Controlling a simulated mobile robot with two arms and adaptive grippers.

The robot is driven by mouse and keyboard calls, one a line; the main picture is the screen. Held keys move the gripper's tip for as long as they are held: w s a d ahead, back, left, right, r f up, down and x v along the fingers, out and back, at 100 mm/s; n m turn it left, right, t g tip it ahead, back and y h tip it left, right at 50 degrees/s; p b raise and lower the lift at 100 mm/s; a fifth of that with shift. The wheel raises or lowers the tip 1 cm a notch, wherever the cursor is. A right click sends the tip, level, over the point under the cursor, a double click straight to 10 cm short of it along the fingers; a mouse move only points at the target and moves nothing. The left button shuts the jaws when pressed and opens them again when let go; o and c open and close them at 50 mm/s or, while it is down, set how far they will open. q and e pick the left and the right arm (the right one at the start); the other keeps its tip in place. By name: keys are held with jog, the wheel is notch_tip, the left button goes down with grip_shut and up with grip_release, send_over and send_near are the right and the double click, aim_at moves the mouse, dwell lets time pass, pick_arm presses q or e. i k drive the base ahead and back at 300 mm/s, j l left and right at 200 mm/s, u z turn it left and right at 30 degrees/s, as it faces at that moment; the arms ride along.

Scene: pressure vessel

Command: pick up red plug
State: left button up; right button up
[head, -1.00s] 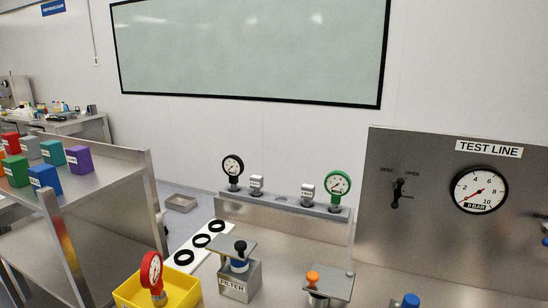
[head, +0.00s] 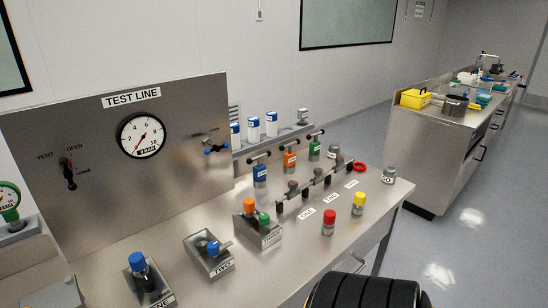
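In the head view, a small upright plug with a red top and a metal lower part (head: 328,222) stands on the steel bench (head: 290,262), near its front edge. A similar piece with a yellow top (head: 358,204) stands just behind it to the right. Nothing touches the red one, and it is fully visible. Neither of my grippers is in view. A black ribbed part at the bottom edge looks like part of my own arm; no fingers show on it.
Left of the red plug are metal blocks holding blue, orange and green pieces (head: 257,226). Behind it is a rack (head: 317,188) with dark knobs. A red ring (head: 360,167) and a grey-capped piece (head: 389,175) are at the right. The test panel (head: 120,165) stands at the left.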

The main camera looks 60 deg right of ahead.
aim_at(328, 227)
jog(key=z, duration=2.45)
